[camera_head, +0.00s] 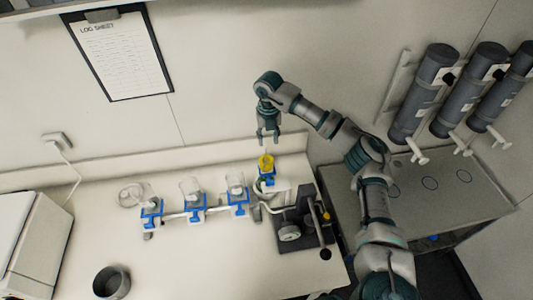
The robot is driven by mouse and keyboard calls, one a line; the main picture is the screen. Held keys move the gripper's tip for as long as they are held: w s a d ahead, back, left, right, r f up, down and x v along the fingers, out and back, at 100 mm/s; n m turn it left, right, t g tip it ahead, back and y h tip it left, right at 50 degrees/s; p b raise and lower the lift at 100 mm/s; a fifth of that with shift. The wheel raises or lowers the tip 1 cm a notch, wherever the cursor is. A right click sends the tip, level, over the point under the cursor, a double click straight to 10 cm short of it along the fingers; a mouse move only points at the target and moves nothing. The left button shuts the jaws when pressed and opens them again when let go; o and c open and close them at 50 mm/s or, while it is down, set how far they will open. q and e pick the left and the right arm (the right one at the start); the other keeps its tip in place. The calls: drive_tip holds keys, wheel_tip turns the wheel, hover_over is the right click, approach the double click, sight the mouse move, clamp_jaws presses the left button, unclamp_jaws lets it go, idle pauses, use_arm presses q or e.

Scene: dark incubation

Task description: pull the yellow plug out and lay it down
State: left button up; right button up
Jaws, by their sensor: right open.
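The yellow plug (266,162) stands upright at the right end of a row of blue clamps, in or on a holder with blue parts (268,184); its lower part is hard to make out. My right gripper (268,138) points down, open and empty, with its fingertips just above the plug and apart from it as far as I can see. My left gripper is not in view.
Glass vessels (190,187) sit in blue clamps left of the plug. A dark device with a gauge (290,232) stands in front of it. A grey cup (111,282) is at front left. The counter (190,255) is clear in the middle front. Grey dispensers (424,92) hang at right.

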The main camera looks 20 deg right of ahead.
sight(267, 154)
drive_tip(key=shift+w+a+f, duration=0.15)
drive_tip(key=shift+w+a, duration=0.15)
drive_tip(key=shift+a, duration=0.1)
drive_tip(key=shift+w+a+f+b, duration=0.25)
drive_tip(key=shift+f+b, duration=0.15)
drive_tip(key=shift+f, duration=0.15)
drive_tip(key=shift+f+b, duration=0.3)
drive_tip(key=shift+f, duration=0.1)
drive_tip(key=f+b, duration=0.1)
drive_tip(key=f, duration=0.2)
drive_tip(key=d+f+b, duration=0.1)
drive_tip(key=f+b, duration=0.1)
drive_tip(key=f, duration=0.1)
drive_tip(key=shift+s+d+b, duration=0.15)
drive_tip(key=shift+s+b, duration=0.05)
drive_tip(key=shift+b, duration=0.1)
drive_tip(key=shift+f, duration=0.35)
drive_tip(key=shift+a+f+b, duration=0.25)
drive_tip(key=shift+a+b, duration=0.05)
drive_tip(key=shift+a+r, duration=0.1)
drive_tip(key=shift+a, duration=0.05)
drive_tip(key=shift+d, duration=0.35)
